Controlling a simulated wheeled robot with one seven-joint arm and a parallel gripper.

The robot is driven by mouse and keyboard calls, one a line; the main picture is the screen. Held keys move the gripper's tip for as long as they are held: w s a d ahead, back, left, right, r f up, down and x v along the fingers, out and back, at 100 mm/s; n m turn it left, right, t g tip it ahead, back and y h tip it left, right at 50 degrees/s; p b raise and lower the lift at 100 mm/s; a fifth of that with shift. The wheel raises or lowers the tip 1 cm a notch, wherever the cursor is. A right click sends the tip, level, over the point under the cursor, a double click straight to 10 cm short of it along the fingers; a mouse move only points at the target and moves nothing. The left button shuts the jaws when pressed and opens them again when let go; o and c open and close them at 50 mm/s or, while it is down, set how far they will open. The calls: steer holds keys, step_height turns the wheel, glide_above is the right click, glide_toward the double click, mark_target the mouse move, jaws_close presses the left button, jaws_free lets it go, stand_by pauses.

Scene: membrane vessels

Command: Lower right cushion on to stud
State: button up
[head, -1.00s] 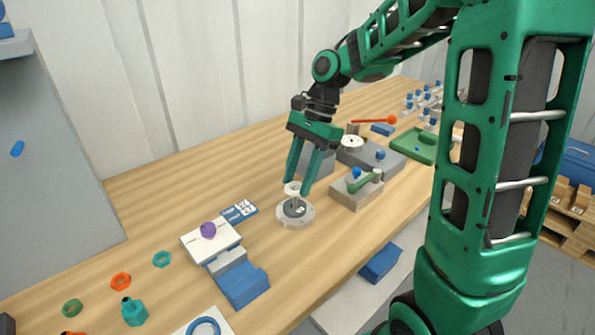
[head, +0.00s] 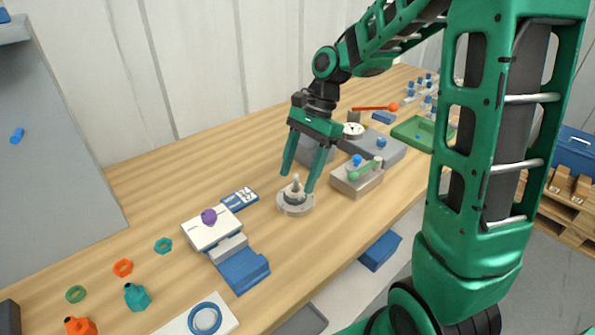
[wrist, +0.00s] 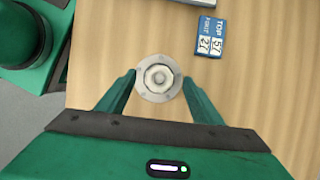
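A round pale grey base (head: 296,209) sits on the wooden bench; it also shows in the wrist view (wrist: 144,91). A cream cushion (wrist: 150,78) lies at its middle, around a small rounded stud tip (wrist: 159,78) seen from above. In the head view a light stud (head: 297,182) stands upright from the base. Whether the cushion is fully seated cannot be told. My gripper (head: 297,184) is open, with one finger on each side of the base's centre. In the wrist view my gripper (wrist: 157,83) has clear gaps between its fingertips and the cushion.
A blue label card (wrist: 208,36) lies near the base. Bare bench lies in front of the base.

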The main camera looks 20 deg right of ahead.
steer(key=shift+r, duration=0.15)
steer(key=v, duration=1)
steer(key=shift+r, duration=0.2)
steer(key=shift+d, duration=0.1)
stand_by(0.3)
steer(key=s+d+f+n+h, duration=0.1)
steer(key=s+d, duration=0.3)
steer(key=s, duration=0.4)
steer(key=s+d+f+n+t+h, duration=0.1)
steer(key=s+d+f+n, duration=0.3)
steer(key=s, duration=0.4)
steer(key=s+d+f+n+h, duration=0.2)
steer(key=s+d+f+n, duration=0.1)
steer(key=s, duration=0.6)
steer(key=shift+d, duration=0.8)
steer(key=shift+s+t, duration=0.1)
steer(key=shift+t, duration=0.2)
steer(key=shift+w+f, duration=0.3)
steer(key=shift+w, duration=0.3)
